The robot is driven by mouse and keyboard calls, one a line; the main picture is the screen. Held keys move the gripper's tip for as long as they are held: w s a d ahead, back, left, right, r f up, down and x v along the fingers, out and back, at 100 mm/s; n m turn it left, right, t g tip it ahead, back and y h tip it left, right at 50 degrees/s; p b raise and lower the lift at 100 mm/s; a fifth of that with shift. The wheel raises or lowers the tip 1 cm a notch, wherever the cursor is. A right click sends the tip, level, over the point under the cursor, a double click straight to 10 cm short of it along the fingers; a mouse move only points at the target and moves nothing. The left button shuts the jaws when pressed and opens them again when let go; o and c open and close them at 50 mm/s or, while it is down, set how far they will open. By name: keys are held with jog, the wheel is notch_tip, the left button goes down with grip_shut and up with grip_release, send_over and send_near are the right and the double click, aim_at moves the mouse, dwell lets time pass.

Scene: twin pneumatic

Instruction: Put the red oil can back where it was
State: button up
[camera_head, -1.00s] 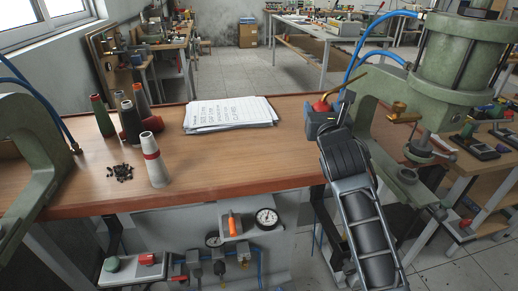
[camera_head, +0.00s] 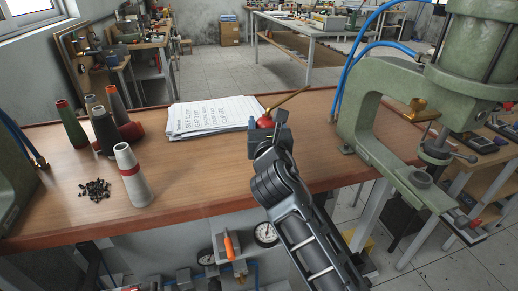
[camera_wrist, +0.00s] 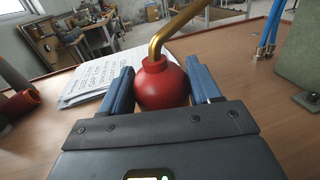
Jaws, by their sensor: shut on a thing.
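The red oil can (camera_wrist: 160,86) with a brass bent spout sits between the two blue fingers of my gripper (camera_wrist: 160,92) in the wrist view. My gripper is shut on it. In the head view the can (camera_head: 265,121) shows at the end of my arm, over the right part of the wooden workbench (camera_head: 210,178), its spout pointing up and right. My gripper (camera_head: 270,132) hides the can's lower part there. I cannot tell whether the can touches the bench top.
A stack of written paper sheets (camera_head: 212,117) lies just left of the can. Several cones stand on the bench's left, with a grey-and-red one (camera_head: 132,178) nearest and small dark pieces (camera_head: 95,189) beside it. A green press (camera_head: 385,125) stands at the right. Bench room in front of the papers is clear.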

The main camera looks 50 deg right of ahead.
jog(key=shift+w+a+f, duration=0.4)
jog(key=shift+a+f, duration=0.1)
jog(key=shift+a, duration=0.3)
jog(key=shift+f, duration=0.25)
jog(key=shift+a+f+b, duration=0.1)
jog(key=shift+f+b, duration=0.5)
jog(key=shift+f, duration=1.15)
jog(key=shift+f, duration=0.1)
jog(key=o, duration=1)
jog(key=shift+f, duration=0.1)
jog(key=b+v, duration=0.1)
jog(key=v, duration=1.1)
